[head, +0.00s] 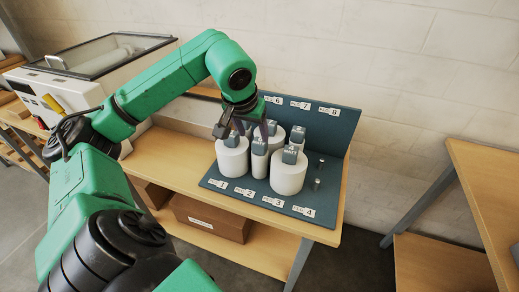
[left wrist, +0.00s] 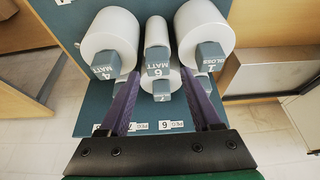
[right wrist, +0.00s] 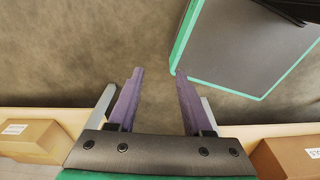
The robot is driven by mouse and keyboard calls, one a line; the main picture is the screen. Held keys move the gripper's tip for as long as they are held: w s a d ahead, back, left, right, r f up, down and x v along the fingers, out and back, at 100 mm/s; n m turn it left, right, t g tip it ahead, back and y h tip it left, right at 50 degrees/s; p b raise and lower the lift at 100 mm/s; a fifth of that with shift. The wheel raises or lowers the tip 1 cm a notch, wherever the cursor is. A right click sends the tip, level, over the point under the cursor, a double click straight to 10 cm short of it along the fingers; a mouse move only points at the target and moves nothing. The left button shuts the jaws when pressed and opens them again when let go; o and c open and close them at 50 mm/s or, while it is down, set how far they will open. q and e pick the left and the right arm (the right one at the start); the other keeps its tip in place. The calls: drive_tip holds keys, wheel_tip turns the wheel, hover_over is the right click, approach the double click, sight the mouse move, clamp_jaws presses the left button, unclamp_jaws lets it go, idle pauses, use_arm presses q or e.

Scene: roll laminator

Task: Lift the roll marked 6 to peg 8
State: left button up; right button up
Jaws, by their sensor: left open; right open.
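The roll marked 6 (head: 260,164) is the slim white roll in the front row at peg 2, between two wide rolls. Its grey tag (left wrist: 157,60) reads 6 MATT in the left wrist view. My left gripper (head: 243,128) is open above the rolls; in the left wrist view its fingers (left wrist: 158,74) lie either side of the tag's line, apart from it. Peg 8 (head: 321,162) is a bare metal peg at the back right, below the 8 label (head: 329,111). My right gripper (right wrist: 157,73) is open and empty over the floor, outside the head view.
Wide rolls marked 1 (left wrist: 202,30) and 4 (left wrist: 109,37) flank roll 6. Another bare peg (head: 316,184) is at front right by label 4. The laminator (head: 80,75) stands left. A box (head: 212,218) lies on the shelf below.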

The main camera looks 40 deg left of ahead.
sight(259, 141)
use_arm(q)
drive_tip(key=w+f, duration=0.2)
drive_tip(key=shift+a+f, duration=0.2)
drive_tip(key=shift+f, duration=0.15)
drive_tip(key=p+x, duration=0.2)
drive_tip(key=x, duration=0.2)
drive_tip(key=shift+w, duration=0.3)
drive_tip(key=shift+f, duration=0.3)
drive_tip(key=shift+c, duration=0.3)
clamp_jaws()
use_arm(e)
drive_tip(key=shift+w+r, duration=0.4)
drive_tip(key=shift+r, duration=0.2)
drive_tip(key=shift+w+r, duration=0.35)
drive_tip(key=shift+r, duration=0.2)
